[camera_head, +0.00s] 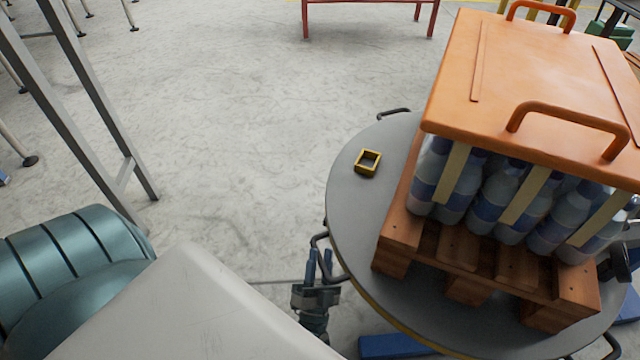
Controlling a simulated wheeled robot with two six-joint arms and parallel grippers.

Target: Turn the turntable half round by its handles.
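The round grey turntable (350,205) stands at the right with a yellow lower edge. Bent dark handles sit around its rim: one at the far left side (395,111), one at the near left (319,241) and one at the lower right corner (612,345).
On the turntable stand a wooden pallet (458,243) of bottles (487,190) under an orange cover (540,70), and a small yellow square frame (368,162). Grey metal legs (85,80) stand left. The floor between is clear.

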